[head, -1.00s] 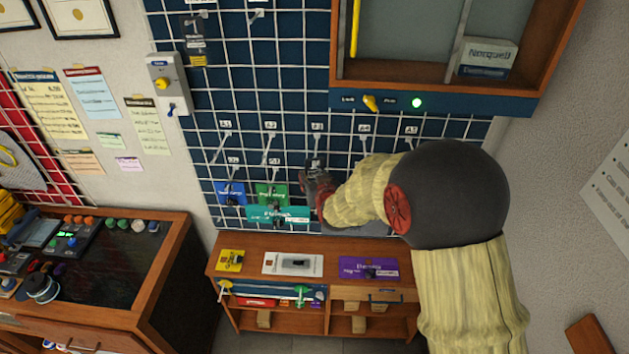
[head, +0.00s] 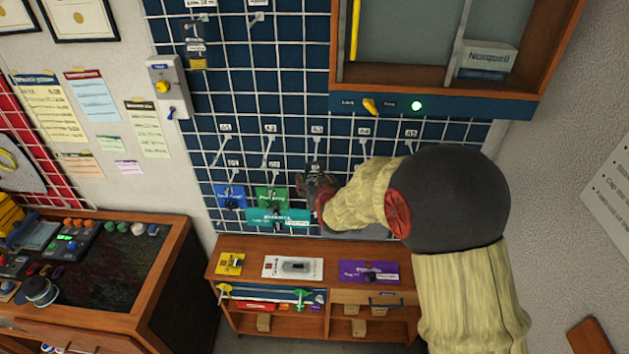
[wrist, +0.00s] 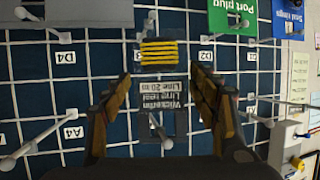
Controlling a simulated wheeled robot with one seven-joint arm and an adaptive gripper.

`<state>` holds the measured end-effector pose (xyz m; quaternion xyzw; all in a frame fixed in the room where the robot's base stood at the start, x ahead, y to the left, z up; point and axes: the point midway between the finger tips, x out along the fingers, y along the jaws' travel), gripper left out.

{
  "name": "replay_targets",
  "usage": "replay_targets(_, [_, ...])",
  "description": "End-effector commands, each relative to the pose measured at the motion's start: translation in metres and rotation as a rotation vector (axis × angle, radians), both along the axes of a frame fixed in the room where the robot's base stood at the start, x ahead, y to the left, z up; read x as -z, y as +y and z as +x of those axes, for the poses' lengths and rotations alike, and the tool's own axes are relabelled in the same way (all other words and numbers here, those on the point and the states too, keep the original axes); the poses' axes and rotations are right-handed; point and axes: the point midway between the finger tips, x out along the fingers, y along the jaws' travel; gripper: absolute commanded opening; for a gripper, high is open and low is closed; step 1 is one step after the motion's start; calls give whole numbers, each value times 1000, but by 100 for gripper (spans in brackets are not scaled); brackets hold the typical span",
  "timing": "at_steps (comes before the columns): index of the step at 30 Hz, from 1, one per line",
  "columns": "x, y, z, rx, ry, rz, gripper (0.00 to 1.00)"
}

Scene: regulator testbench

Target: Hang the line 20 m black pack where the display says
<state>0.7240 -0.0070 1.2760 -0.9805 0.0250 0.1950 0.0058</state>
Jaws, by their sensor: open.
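The line 20 m black pack (wrist: 162,97) shows upside down in the wrist view, with a dark printed card and a coil of yellow line. It hangs against the blue grid, apparently on the A3 hook (wrist: 157,128). My gripper (wrist: 161,82) is open, with one finger on each side of the pack and gaps visible between. In the head view my gripper (head: 318,186) is below the A3 label (head: 317,130) and hides most of the pack. No readable display text shows.
Blue, green and teal packs (head: 278,217) hang just left of my gripper. A similar dark pack with yellow line (head: 195,48) hangs upper left. A wooden cabinet (head: 440,103) juts out above. A low shelf (head: 345,290) with cards stands below. Hooks A4 and A5 look bare.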

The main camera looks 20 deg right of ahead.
Motion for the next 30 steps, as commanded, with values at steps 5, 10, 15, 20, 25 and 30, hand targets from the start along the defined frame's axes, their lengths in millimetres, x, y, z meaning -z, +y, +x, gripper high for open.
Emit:
replay_targets(5, [0,0,0,0,0,0,65])
replay_targets(10, [1,0,-1,0,1,0,65])
replay_targets(15, [-4,1,-9,0,0,0,65])
replay_targets(20, [-13,2,-30,0,-1,0,65])
replay_targets(25, [-24,3,-59,0,-1,-1,65])
replay_targets(30, [-35,4,-84,0,0,1,65])
